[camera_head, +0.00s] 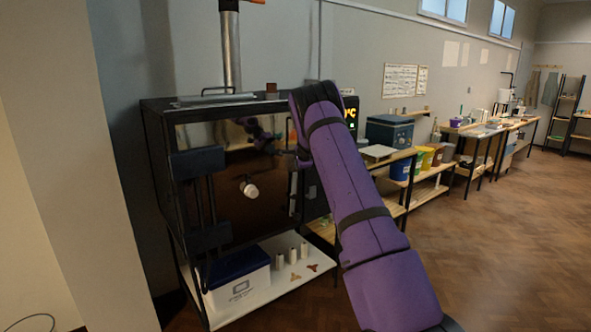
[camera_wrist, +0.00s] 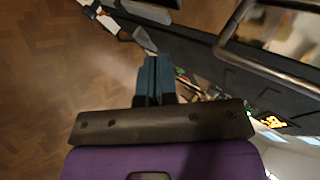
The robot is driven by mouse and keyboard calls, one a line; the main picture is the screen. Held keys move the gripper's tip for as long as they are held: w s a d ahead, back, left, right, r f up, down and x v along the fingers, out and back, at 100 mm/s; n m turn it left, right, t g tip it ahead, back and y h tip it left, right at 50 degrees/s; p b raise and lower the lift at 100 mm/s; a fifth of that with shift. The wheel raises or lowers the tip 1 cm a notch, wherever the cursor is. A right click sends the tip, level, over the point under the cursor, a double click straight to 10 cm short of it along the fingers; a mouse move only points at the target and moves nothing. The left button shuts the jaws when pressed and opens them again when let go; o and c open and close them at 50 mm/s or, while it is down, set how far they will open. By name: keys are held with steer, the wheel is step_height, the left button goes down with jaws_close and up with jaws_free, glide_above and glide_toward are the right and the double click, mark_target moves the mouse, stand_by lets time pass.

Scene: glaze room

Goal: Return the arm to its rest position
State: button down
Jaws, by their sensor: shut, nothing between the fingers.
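My purple arm reaches forward and up in the head view, its far end in front of the right part of the kiln (camera_head: 160,165). My gripper (camera_wrist: 157,66) shows in the wrist view as two blue-grey fingers close together, shut with nothing between them. In the head view I cannot make the fingers out clearly behind the arm. In the wrist view a dark bar and a metal handle (camera_wrist: 275,68) lie beyond and to the right of the fingers. I cannot tell whether the fingers touch anything.
Under the kiln, a white shelf (camera_head: 232,312) holds a blue-and-white box (camera_head: 240,288) and several small props (camera_head: 280,261). Benches with a blue-grey machine (camera_head: 390,131) and coloured buckets (camera_head: 401,170) run along the wall. The wooden floor (camera_head: 500,240) at right is clear.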

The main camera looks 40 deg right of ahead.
steer(key=shift+d+v, duration=0.2)
steer(key=shift+v, duration=0.65)
steer(key=shift+d+v, duration=0.15)
steer(key=shift+v, duration=0.7)
steer(key=shift+s, duration=0.2)
steer(key=s+a+r+m+t+h, duration=0.1)
steer(key=s+a+r+m, duration=0.1)
steer(key=a+r+m, duration=0.35)
steer(key=s+a+r+m+t+h, duration=0.1)
steer(key=a+r+m, duration=0.2)
steer(key=r+m, duration=0.55)
steer(key=s+a+r+m+h, duration=0.2)
steer(key=s+a+r+m, duration=0.8)
steer(key=s+r+m, duration=0.15)
steer(key=s+a+f+m+g+y, duration=0.1)
steer(key=s+a+f+m+y, duration=0.1)
steer(key=s+a+m, duration=0.5)
steer(key=s+a+f+m+g+y, duration=0.2)
steer(key=s+a+m, duration=0.6)
steer(key=s, duration=1)
steer(key=s+a+f+m+g+y, duration=0.2)
steer(key=s+a+m, duration=0.6)
steer(key=s+a, duration=0.4)
steer(key=shift+s+a+f+y, duration=0.35)
steer(key=shift+s+f+y, duration=0.3)
steer(key=shift+f+y, duration=0.25)
